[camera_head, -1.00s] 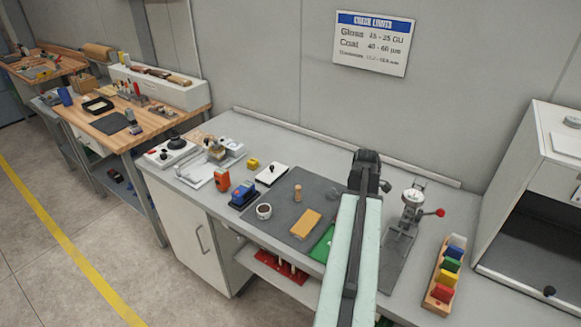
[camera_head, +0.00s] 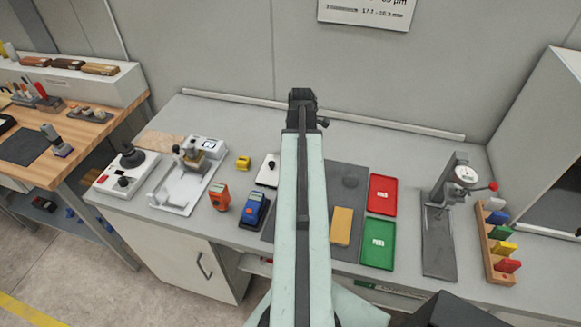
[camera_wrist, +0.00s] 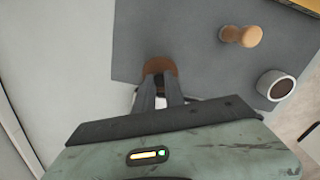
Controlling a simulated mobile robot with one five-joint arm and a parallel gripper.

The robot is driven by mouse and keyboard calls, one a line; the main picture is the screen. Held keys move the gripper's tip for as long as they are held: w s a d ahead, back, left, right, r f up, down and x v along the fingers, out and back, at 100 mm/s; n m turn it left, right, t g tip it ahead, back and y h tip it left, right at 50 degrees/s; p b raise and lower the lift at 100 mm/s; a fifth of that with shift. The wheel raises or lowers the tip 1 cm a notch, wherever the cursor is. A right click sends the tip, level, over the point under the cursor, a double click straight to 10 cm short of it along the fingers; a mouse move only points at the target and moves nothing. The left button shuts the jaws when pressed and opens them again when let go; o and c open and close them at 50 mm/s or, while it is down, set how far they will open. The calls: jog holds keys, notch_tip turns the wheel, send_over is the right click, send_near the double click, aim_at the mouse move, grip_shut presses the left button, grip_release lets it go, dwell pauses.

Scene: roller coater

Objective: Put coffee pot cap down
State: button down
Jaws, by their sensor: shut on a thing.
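My gripper (camera_wrist: 163,78) shows in the wrist view, its two grey fingers shut on a small brown rounded thing (camera_wrist: 156,65), which I take to be the coffee pot cap. The fingers hide part of it. It appears over the edge of the dark grey mat (camera_wrist: 200,65); I cannot tell whether it touches anything below. In the head view, my raised arm hides the gripper and the cap. No coffee pot can be made out clearly.
On the mat are a wooden knob-shaped piece (camera_wrist: 240,36) and a cup with dark contents (camera_wrist: 275,85). A yellow block (camera_head: 342,226), red tray (camera_head: 382,195) and green tray (camera_head: 378,243) lie right of my arm. A blue device (camera_head: 254,210) stands left.

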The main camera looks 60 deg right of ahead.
jog(key=shift+w, duration=0.1)
jog(key=shift+r, duration=0.3)
notch_tip(320, 180, up, 6)
jog(key=n+p, duration=0.3)
jog(key=p, duration=0.3)
jog(key=shift+a+r+p, duration=0.1)
jog(key=shift+p, duration=0.25)
jog(key=shift+s+r+n, duration=0.25)
jog(key=shift+r+n, duration=0.05)
notch_tip(320, 180, down, 11)
jog(key=b, duration=1)
jog(key=shift+r, duration=0.25)
jog(key=shift+f, duration=0.2)
jog(key=c, duration=1.4)
grip_release()
